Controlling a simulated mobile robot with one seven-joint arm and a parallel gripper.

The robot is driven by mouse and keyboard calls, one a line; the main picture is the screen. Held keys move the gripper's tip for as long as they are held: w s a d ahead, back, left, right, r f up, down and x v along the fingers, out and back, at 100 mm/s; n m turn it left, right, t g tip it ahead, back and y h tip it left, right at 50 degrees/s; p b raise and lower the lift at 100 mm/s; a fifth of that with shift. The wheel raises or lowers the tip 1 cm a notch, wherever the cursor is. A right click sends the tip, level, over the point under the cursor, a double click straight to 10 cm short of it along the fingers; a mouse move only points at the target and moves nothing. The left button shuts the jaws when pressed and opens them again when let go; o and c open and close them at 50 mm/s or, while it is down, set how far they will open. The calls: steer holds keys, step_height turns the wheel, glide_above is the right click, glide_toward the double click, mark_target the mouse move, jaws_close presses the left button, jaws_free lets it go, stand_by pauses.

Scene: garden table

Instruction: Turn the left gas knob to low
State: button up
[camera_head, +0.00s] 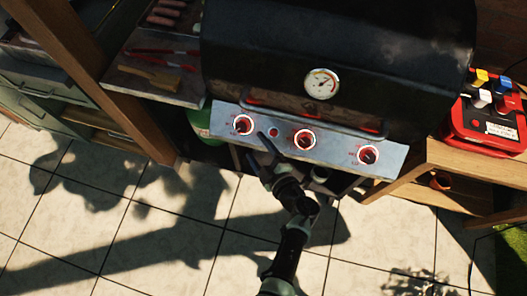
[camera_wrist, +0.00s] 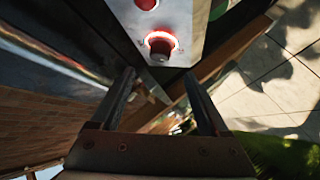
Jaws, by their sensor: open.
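The left gas knob (camera_head: 242,124) is a red knob in a glowing ring at the left end of the grill's silver control panel (camera_head: 335,152). A knob with a lit red ring, apparently the same one, shows at the top middle of the wrist view (camera_wrist: 160,45). My gripper (camera_head: 254,146) is open and empty, just below and right of the left knob in the head view. In the wrist view its two fingers (camera_wrist: 157,76) are spread below the knob, which lies beyond the tips and not between them. The knob's exact setting is too small to read.
The middle knob (camera_head: 304,138) and right knob (camera_head: 367,154) sit on the same panel, with a small red button (camera_head: 273,132) beside the left knob. A handle bar (camera_head: 315,120) runs above them. Open tiled floor lies in front.

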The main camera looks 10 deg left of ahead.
steer(key=v, duration=0.3)
steer(key=shift+s+d, duration=0.2)
stand_by(0.4)
